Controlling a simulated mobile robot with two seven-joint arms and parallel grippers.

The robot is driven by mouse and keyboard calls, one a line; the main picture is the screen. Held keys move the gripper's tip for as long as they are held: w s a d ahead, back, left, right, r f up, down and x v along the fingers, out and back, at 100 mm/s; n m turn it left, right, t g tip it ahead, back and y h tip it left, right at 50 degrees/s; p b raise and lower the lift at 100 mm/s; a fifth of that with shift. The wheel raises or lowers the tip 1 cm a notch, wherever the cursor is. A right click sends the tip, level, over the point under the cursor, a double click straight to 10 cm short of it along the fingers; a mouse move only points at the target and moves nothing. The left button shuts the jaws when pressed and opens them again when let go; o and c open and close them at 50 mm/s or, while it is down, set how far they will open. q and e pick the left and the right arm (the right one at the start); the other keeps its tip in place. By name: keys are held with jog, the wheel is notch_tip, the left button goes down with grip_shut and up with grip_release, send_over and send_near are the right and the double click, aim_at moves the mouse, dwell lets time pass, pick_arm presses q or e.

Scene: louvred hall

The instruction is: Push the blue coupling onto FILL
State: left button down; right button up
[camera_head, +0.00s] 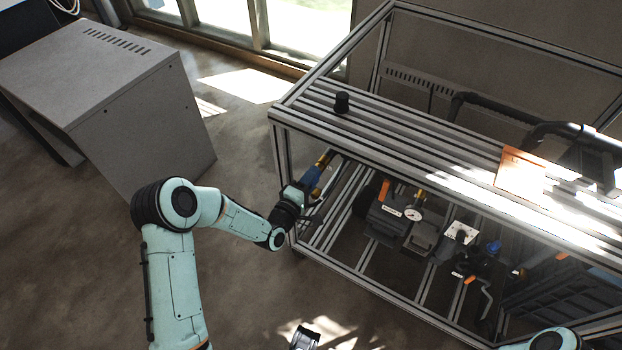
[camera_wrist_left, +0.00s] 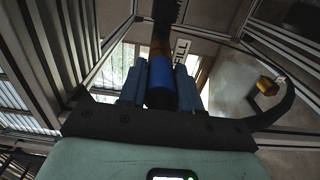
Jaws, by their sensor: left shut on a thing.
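My left gripper (camera_head: 309,188) is at the left end of the metal frame, below its slatted top. It is shut on the blue coupling (camera_head: 314,174), which has a brass part (camera_head: 324,159) beyond it. In the left wrist view the blue coupling (camera_wrist_left: 161,86) sits between the two blue-grey fingers, with brass and a dark hose-like part (camera_wrist_left: 167,14) in line past it. I cannot read a FILL label; a small pale tag (camera_wrist_left: 181,48) beside the brass is too small to read. A dark grey piece at the bottom edge may be my right gripper (camera_head: 303,339); its jaws are unclear.
The metal frame (camera_head: 384,135) has posts and rails close around my left gripper. A grey cabinet (camera_head: 150,110) stands at left. Open floor lies between.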

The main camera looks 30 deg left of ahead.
pick_arm(q)
jog(key=c, duration=0.7)
grip_release()
jog(key=s, duration=0.7)
jog(key=shift+a+p, duration=0.25)
jog(key=shift+p, duration=0.1)
jog(key=s+a+p, duration=0.1)
jog(key=s+p, duration=0.3)
jog(key=s, duration=0.9)
jog(key=shift+s, duration=0.2)
